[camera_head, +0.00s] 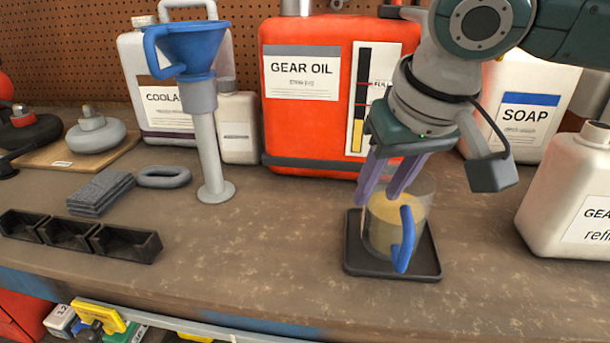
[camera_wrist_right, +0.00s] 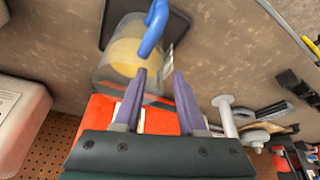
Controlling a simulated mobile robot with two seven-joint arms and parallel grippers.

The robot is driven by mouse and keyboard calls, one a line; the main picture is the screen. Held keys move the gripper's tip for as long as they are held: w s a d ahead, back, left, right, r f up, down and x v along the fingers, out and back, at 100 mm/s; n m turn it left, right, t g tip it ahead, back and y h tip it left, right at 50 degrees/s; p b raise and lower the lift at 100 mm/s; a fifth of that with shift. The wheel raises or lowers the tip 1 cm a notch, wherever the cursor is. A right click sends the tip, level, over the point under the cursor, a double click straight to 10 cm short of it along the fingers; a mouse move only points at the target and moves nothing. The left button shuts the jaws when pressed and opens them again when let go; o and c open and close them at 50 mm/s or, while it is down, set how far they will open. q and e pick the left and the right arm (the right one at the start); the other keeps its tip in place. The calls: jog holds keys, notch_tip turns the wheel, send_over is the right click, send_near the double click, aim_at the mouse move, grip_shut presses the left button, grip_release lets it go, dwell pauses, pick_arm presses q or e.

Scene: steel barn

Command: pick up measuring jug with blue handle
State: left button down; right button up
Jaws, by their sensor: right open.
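The measuring jug (camera_head: 382,226) is clear, holds a yellowish liquid and has a blue handle (camera_head: 405,240) on its near side. It stands upright on a black square tray (camera_head: 432,262) on the workbench. My right gripper (camera_head: 385,193) is open, with purple fingers pointing down at the jug's far rim. In the right wrist view the jug (camera_wrist_right: 124,62) lies just beyond the fingertips (camera_wrist_right: 160,72), with its blue handle (camera_wrist_right: 152,30) farther off. Whether a finger touches the rim I cannot tell. My left gripper is in neither view.
A red gear oil can (camera_head: 300,130) stands close behind the jug. A blue funnel on a grey stand (camera_head: 210,150) is to the left, a white gear oil jug (camera_head: 570,190) to the right. Black bins (camera_head: 125,243) sit front left. The bench between bins and tray is clear.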

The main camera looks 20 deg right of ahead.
jog(key=shift+w+f, duration=0.2)
jog(key=shift+f, duration=0.2)
jog(key=shift+c, duration=0.2)
grip_shut()
dwell(0.9)
